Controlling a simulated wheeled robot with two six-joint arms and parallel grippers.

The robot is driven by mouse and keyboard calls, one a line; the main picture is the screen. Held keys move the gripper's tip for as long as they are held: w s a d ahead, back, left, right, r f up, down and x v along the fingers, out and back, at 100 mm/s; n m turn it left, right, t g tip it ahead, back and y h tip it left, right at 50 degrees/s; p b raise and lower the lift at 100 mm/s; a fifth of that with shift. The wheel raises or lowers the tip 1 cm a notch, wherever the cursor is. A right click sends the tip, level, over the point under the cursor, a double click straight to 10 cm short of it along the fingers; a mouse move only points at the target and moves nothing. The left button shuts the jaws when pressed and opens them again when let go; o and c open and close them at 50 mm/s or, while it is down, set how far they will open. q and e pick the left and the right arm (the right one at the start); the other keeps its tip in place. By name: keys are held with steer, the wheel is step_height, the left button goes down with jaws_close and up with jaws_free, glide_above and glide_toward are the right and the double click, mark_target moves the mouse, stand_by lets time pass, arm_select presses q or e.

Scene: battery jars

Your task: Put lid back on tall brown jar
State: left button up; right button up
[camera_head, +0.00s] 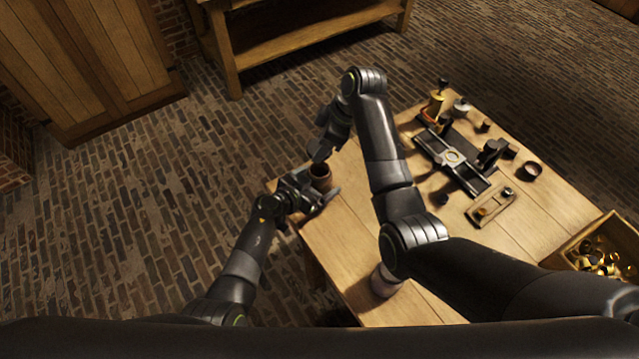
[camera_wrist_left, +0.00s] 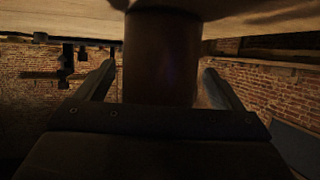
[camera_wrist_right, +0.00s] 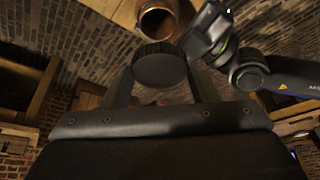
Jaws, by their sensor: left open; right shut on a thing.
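The tall brown jar (camera_head: 321,172) stands near the left corner of the table with its mouth open. It also shows in the left wrist view (camera_wrist_left: 160,55), between the fingers of my left gripper (camera_head: 318,193), which is open around it with gaps at the sides. My right gripper (camera_head: 321,146) is shut on a dark round lid with a ribbed edge (camera_wrist_right: 160,69). In the right wrist view the open jar mouth (camera_wrist_right: 158,22) shows just beyond the lid, so the lid is apart from the jar. The exact height between them is unclear.
The table (camera_head: 345,240) holds a second jar (camera_head: 384,281), partly hidden by my right arm. A dark metal device (camera_head: 450,158), a small wooden tray (camera_head: 492,207) and a crate of brass parts (camera_head: 605,250) lie to the right. Table edges are close to the brown jar.

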arm_select(q)
steer(key=shift+w+d+f, duration=0.1)
steer(key=shift+w+d, duration=0.1)
steer(key=c, duration=1.5)
arm_select(e)
glide_above(324, 165)
steer(key=s, duration=0.2)
steer(key=shift+s+a+f, duration=0.1)
steer(key=shift+f, duration=1.15)
steer(key=shift+a+f, duration=0.1)
steer(key=shift+f, duration=1.15)
steer(key=shift+f, duration=0.9)
steer(key=shift+f, duration=0.1)
arm_select(q)
steer(key=shift+s+d, duration=0.1)
arm_select(e)
steer(key=shift+s+d+f, duration=0.1)
steer(key=shift+s+f, duration=0.05)
steer(key=shift+f, duration=0.75)
steer(key=c, duration=0.5)
